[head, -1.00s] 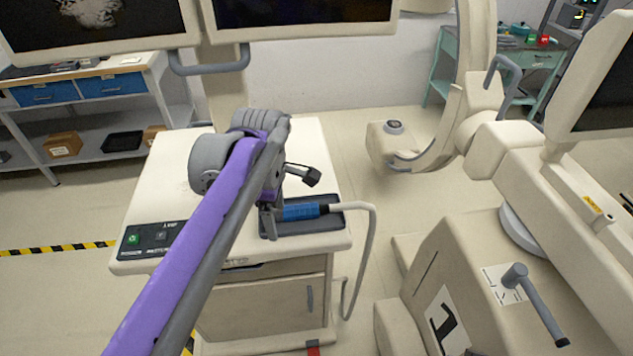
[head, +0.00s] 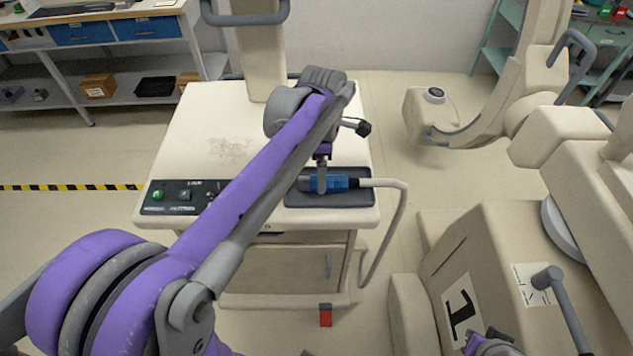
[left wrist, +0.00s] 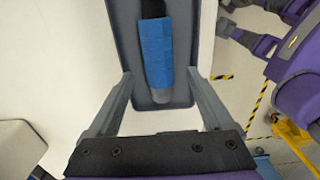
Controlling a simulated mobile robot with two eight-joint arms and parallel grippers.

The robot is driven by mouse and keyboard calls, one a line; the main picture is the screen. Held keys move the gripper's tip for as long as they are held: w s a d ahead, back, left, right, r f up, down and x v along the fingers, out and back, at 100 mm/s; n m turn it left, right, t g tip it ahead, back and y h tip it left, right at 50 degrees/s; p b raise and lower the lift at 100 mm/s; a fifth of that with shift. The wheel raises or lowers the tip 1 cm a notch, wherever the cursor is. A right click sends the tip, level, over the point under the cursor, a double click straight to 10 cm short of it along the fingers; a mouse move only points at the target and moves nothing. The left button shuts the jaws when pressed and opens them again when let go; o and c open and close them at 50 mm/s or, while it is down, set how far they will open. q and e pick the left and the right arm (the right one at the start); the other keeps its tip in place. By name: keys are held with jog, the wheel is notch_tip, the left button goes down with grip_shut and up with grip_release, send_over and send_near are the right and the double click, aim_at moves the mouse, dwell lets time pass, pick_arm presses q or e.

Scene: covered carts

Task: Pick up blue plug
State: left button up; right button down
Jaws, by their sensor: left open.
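The blue plug (head: 338,183) lies in a dark grey tray (head: 290,200) on top of the cream cart, with a white cable running off its right end. It also shows in the left wrist view (left wrist: 157,52), lying lengthwise in the tray. My left gripper (head: 322,184) is over the plug's left end. In the left wrist view the left gripper (left wrist: 160,72) is open, one finger on each side of the plug and apart from it. My right arm shows partly at the head view's bottom edge; its jaw state is unclear.
The cart top (head: 200,130) is mostly clear, with a control panel (head: 185,196) at its front left. The cable (head: 400,215) hangs down the cart's right side. A large cream machine (head: 490,265) stands close on the right. A shelf bench (head: 100,70) is behind left.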

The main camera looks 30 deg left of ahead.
pick_arm(q)
notch_tip(320, 180, down, 3)
jog(key=shift+f, duration=0.15)
jog(key=shift+c, duration=0.3)
grip_shut()
